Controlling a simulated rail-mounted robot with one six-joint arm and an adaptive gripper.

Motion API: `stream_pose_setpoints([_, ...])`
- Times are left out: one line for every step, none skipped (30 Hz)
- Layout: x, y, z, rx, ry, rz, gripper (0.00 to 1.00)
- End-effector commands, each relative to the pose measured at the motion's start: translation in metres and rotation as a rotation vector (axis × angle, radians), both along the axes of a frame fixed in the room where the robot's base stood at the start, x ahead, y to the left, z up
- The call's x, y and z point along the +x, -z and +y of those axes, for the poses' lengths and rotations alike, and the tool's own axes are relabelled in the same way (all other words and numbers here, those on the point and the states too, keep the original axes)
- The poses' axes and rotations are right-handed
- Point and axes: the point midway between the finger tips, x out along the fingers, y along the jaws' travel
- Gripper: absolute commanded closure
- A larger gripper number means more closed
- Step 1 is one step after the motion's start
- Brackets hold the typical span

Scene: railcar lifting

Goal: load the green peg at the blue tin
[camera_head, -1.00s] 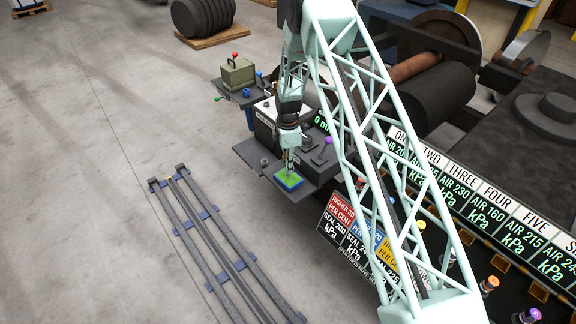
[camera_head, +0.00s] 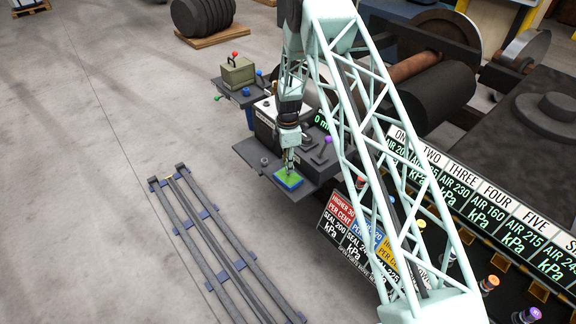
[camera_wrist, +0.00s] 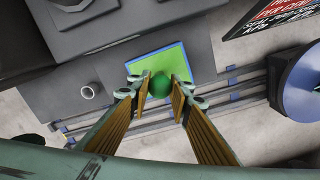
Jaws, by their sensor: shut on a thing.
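The green peg (camera_wrist: 160,85) shows in the wrist view as a round green end between the two fingertips of my gripper (camera_wrist: 159,88); its lower part is hidden. My gripper is shut on it, and it also shows in the head view (camera_head: 290,166), pointing down. Directly under it is a low, square blue-edged thing with a green top (camera_head: 289,180), probably the blue tin, at the front edge of a dark grey shelf. It also shows in the wrist view (camera_wrist: 176,59). I cannot tell whether the peg touches it.
The dark grey shelf (camera_head: 254,156) carries a ring-like fitting and a purple-knobbed lever (camera_head: 327,140). Rails (camera_head: 220,240) lie on the floor to the left. A label board (camera_head: 350,230) stands close on the right. A round blue-rimmed thing (camera_wrist: 287,78) is at the wrist view's right.

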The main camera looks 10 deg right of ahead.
Motion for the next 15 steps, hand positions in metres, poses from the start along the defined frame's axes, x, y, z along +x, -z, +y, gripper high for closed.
stream_pose_setpoints([0.0001, 0.0005, 0.0, 0.0, 0.0, 0.0, 0.92])
stream_pose_setpoints([0.0002, 0.0007, 0.0, 0.0, 0.0, 0.0, 0.92])
stream_pose_setpoints([0.0001, 0.001, 0.0, 0.0, 0.0, 0.0, 0.92])
stream_pose_setpoints([0.0001, 0.0012, 0.0, 0.0, 0.0, 0.0, 0.92])
stream_pose_setpoints([0.0001, 0.0014, 0.0, 0.0, 0.0, 0.0, 0.92])
stream_pose_setpoints([0.0002, 0.0017, 0.0, 0.0, 0.0, 0.0, 0.92])
stream_pose_setpoints([0.0002, 0.0019, 0.0, 0.0, 0.0, 0.0, 0.92])
stream_pose_setpoints([0.0002, 0.0021, 0.0, 0.0, 0.0, 0.0, 0.92])
stream_pose_setpoints([0.0002, 0.0024, 0.0, 0.0, 0.0, 0.0, 0.92])
stream_pose_setpoints([0.0002, 0.0026, 0.0, 0.0, 0.0, 0.0, 0.92])
stream_pose_setpoints([0.0002, 0.0028, 0.0, 0.0, 0.0, 0.0, 0.92])
stream_pose_setpoints([0.0002, 0.0031, 0.0, 0.0, 0.0, 0.0, 0.92])
stream_pose_setpoints([0.0002, 0.0033, 0.0, 0.0, 0.0, 0.0, 0.92])
stream_pose_setpoints([0.0002, 0.0035, 0.0, 0.0, 0.0, 0.0, 0.92])
stream_pose_setpoints([0.0001, 0.0038, 0.0, 0.0, 0.0, 0.0, 0.92])
